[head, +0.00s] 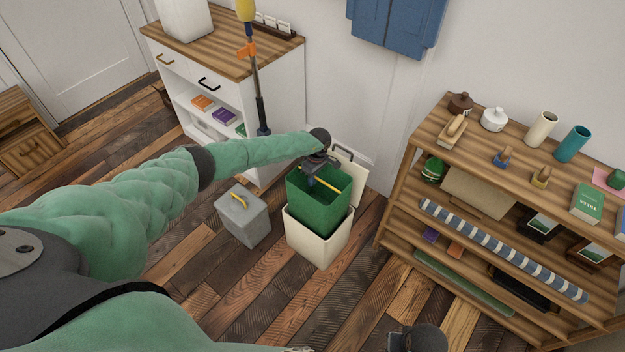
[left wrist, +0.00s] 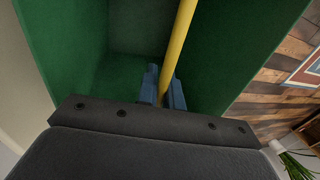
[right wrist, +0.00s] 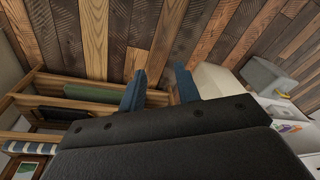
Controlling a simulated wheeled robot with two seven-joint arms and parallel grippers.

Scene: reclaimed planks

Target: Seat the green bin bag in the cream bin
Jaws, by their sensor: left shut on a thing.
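The green bin bag (head: 308,207) is a box-shaped liner with a yellow handle bar (head: 327,181) across its open top. It stands upright over the cream bin (head: 318,248), with much of it above the rim. Its lower end is hidden by the bin's rim; how deep it sits I cannot tell. My left gripper (head: 311,176) is shut on the yellow handle; the left wrist view shows the fingers (left wrist: 164,88) around the bar, with green walls (left wrist: 235,45) around. My right gripper (right wrist: 160,88) is open and empty, over the floor at the head view's bottom edge.
The bin's cream lid (head: 348,172) stands open behind. A grey bin (head: 244,217) with a yellow handle is close on the left. A white cabinet (head: 285,85) stands behind left, a wooden shelf (head: 398,190) on the right. The plank floor (head: 290,305) in front is clear.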

